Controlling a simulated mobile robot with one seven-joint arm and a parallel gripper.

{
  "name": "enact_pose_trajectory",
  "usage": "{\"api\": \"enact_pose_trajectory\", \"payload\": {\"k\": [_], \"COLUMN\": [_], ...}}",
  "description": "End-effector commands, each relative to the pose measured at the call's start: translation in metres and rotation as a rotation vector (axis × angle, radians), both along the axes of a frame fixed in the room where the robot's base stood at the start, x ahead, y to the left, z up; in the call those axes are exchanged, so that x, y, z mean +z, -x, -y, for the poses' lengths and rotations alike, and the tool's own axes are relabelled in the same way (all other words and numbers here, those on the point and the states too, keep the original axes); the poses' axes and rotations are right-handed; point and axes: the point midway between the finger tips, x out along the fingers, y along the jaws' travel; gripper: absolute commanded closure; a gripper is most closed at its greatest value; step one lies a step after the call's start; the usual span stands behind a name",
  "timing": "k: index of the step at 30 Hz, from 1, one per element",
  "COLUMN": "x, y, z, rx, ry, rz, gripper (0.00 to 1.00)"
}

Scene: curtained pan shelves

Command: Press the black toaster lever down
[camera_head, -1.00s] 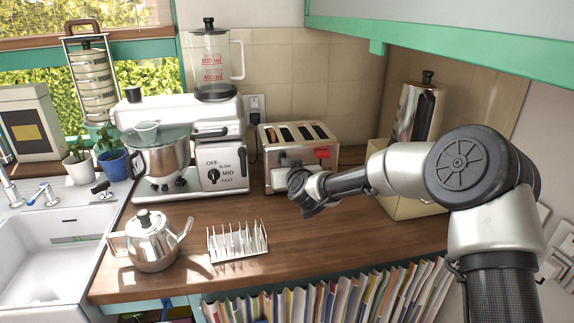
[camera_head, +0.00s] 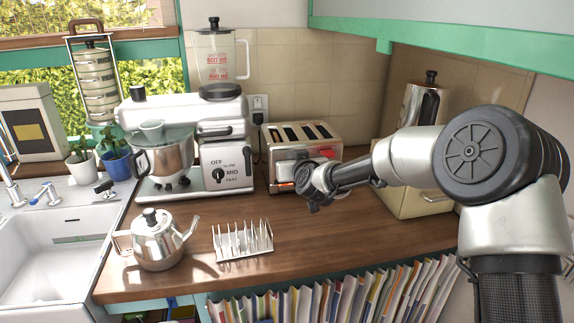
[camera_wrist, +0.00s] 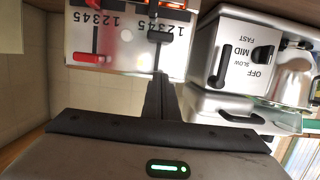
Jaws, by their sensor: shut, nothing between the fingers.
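The silver toaster (camera_head: 286,152) stands at the back of the counter, its front partly hidden by my gripper (camera_head: 308,190). In the wrist view the toaster front (camera_wrist: 120,50) appears upside down, with numbered scales. The black lever (camera_wrist: 168,36) sits lower on the toaster than the red lever (camera_wrist: 95,58). The red lever also shows in the head view (camera_head: 328,153). My gripper's narrow shut fingers (camera_wrist: 160,82) point at the toaster in line with the black lever's slot; contact is unclear. An orange glow (camera_head: 285,187) shows at the toaster's lower front.
A stand mixer (camera_head: 222,165) stands close left of the toaster. A cream bread box (camera_head: 412,200) and a metal pot (camera_head: 422,105) are to the right. A teapot (camera_head: 157,240) and a spiked rack (camera_head: 243,243) stand in front. Counter between rack and toaster is clear.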

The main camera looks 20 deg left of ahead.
Motion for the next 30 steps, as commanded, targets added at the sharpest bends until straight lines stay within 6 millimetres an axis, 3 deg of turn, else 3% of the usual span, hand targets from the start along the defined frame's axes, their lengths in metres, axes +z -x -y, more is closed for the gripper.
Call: {"api": "enact_pose_trajectory", "payload": {"k": [6,12,30], "x": [0.01,0.015,0.019], "y": [0.041,0.062,0.069], "z": [0.027,0.039,0.043], "rx": [-0.001,-0.002,0.0], "ry": [0.003,0.001,0.005], "rz": [0.003,0.001,0.0], "gripper": [1.0,1.0,1.0]}}
